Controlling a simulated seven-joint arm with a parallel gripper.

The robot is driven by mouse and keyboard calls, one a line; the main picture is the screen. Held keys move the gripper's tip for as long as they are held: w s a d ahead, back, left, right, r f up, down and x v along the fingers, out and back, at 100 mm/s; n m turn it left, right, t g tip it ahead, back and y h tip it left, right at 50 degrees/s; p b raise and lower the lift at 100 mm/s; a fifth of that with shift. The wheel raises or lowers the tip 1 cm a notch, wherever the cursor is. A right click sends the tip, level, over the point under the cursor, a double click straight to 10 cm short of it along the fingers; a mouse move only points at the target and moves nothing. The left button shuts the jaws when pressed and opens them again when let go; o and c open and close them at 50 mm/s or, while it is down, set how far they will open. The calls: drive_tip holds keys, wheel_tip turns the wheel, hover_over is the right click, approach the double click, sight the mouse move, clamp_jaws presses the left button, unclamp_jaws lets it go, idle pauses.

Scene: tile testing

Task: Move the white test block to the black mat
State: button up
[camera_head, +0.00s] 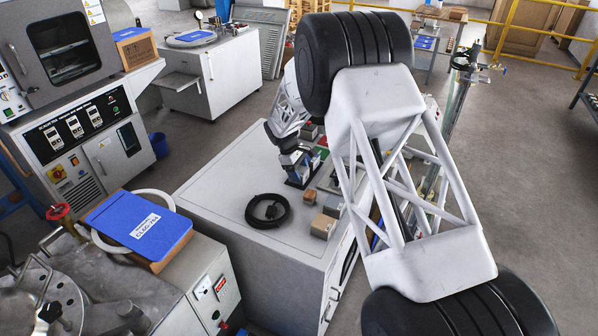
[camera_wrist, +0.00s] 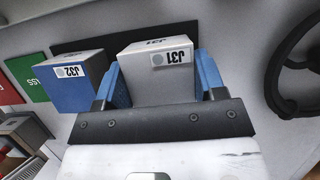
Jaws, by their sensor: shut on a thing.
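The white test block (camera_wrist: 158,82), labelled J31, sits between the two blue fingers of my gripper (camera_wrist: 158,62) in the wrist view. My gripper is shut on it. A blue block (camera_wrist: 78,82), labelled J32, stands just left of the left finger. The black mat (camera_wrist: 68,47) shows as a dark strip behind the blocks. I cannot tell whether the white block rests on it or is held above it. In the head view my gripper (camera_head: 291,158) is low over the cabinet top, and my arm hides part of the area.
A black cable coil (camera_head: 267,210) lies on the cabinet top (camera_head: 215,190), with bare surface around it. Small boxes (camera_head: 323,226) stand near its right edge. A green tile (camera_wrist: 31,77) and a red tile (camera_wrist: 9,88) lie left of the blue block.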

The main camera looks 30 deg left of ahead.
drive_tip(key=shift+f, duration=0.2)
idle(0.6)
drive_tip(key=o, duration=1.4)
drive_tip(key=shift+c, duration=0.2)
drive_tip(key=shift+r, duration=3)
